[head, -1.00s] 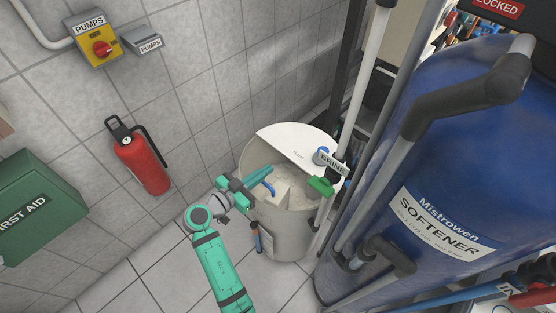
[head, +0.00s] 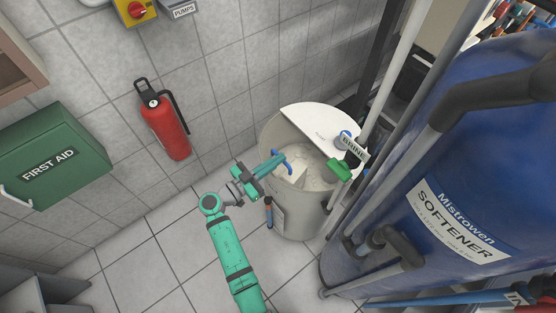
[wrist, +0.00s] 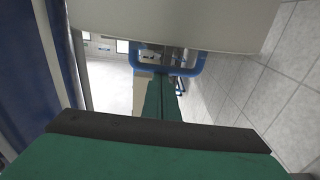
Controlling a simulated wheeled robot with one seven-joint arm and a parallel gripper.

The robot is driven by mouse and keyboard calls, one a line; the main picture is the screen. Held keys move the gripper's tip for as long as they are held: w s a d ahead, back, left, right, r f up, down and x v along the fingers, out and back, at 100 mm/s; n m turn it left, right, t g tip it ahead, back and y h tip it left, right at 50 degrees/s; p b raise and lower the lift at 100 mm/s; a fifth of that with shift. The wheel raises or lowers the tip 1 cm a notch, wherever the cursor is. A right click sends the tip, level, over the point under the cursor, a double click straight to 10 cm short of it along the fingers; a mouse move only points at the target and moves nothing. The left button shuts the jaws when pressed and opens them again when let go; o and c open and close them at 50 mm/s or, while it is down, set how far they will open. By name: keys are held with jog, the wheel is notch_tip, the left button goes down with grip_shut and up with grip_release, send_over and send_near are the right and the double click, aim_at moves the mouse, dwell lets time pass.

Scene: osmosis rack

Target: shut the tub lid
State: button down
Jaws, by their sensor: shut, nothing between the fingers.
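The pale round tub (head: 290,215) stands by the tiled wall. Its white lid surface (head: 315,119) covers the back part, while the front part is open and shows pale contents (head: 318,172). A blue handle (head: 283,160) shows near the left side of the opening; it also shows in the wrist view (wrist: 186,68), beside the edge of a pale surface. My gripper (head: 272,162) is shut and empty at the tub's left side, with its fingertips close to the handle. I cannot tell whether they touch it.
The large blue softener tank (head: 460,170) and its grey pipes (head: 400,115) crowd the tub's right side. A green fitting (head: 339,169) sits by the right rim. A fire extinguisher (head: 166,128) and first-aid box (head: 50,155) are on the left wall. The floor at left (head: 130,240) is clear.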

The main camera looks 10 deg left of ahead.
jog(key=shift+s+f, duration=0.15)
jog(key=shift+f, duration=0.3)
jog(key=r, duration=0.4)
jog(key=shift+w+d+r, duration=0.35)
jog(key=shift+r, duration=0.05)
jog(key=f+v, duration=0.1)
jog(key=v, duration=0.9)
